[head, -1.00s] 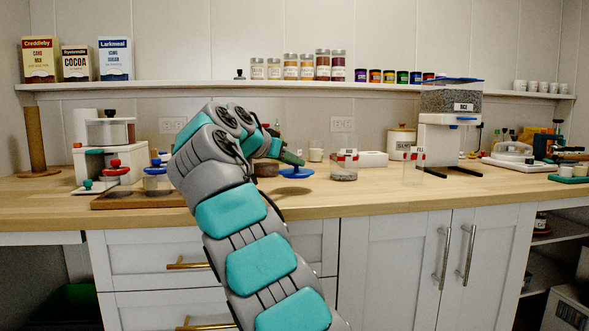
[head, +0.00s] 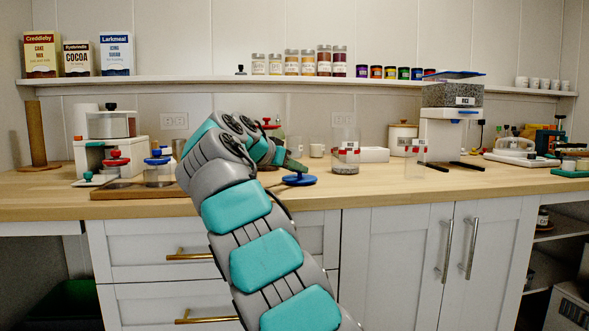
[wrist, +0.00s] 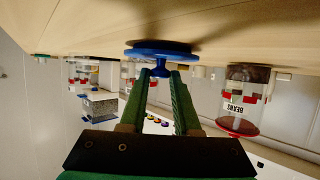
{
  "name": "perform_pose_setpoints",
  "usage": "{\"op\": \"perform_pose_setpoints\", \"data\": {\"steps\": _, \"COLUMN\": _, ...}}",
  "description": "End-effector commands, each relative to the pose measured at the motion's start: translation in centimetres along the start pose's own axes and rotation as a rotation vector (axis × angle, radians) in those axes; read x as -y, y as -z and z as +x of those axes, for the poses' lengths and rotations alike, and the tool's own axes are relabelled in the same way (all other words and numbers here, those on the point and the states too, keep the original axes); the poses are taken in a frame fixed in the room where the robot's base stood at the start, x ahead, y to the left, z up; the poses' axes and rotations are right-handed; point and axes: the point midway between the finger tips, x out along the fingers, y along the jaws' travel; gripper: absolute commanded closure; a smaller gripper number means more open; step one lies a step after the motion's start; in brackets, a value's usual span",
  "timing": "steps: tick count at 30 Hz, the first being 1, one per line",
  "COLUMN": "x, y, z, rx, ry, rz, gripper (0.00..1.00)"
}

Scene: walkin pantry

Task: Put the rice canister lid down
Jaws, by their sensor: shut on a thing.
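The blue rice canister lid (head: 299,180) is a round disc close to the counter top, right of the middle of my arm. In the wrist view the lid (wrist: 160,48) shows with its small blue knob between my fingertips. My gripper (wrist: 160,73) is shut on that knob. A shadow lies on the counter right beside the lid; I cannot tell if it touches the wood. In the head view my gripper (head: 292,164) is small and partly hidden by my own arm. A dispenser marked RICE (head: 466,101) stands at the right with a blue top.
A clear container (head: 414,163) stands farther right. A wooden board (head: 125,190) with jars is at the left. The counter front (head: 360,192) is clear.

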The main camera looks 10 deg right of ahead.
Motion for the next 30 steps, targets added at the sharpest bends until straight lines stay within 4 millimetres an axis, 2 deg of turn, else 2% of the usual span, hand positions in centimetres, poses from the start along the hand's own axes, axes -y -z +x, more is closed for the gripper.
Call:
{"op": "perform_pose_setpoints", "data": {"steps": 1, "x": 0.0, "y": -0.1, "z": 0.0, "rx": 0.000, "ry": 0.000, "rz": 0.000, "gripper": 0.66}}
{"op": "perform_pose_setpoints", "data": {"steps": 8, "x": 0.0, "y": 0.0, "z": 0.0, "rx": 0.000, "ry": 0.000, "rz": 0.000, "gripper": 0.40}}
{"op": "perform_pose_setpoints", "data": {"steps": 20, "x": 0.0, "y": 0.5, "z": -0.2, "rx": 0.000, "ry": 0.000, "rz": 0.000, "gripper": 0.40}}
{"op": "perform_pose_setpoints", "data": {"steps": 26, "x": 0.0, "y": 0.4, "z": -2.5, "rx": -0.003, "ry": 0.003, "rz": 0.002, "gripper": 0.40}}
{"op": "perform_pose_setpoints", "data": {"steps": 30, "x": 0.0, "y": 0.4, "z": -5.2, "rx": -0.003, "ry": 0.003, "rz": 0.001, "gripper": 0.40}}
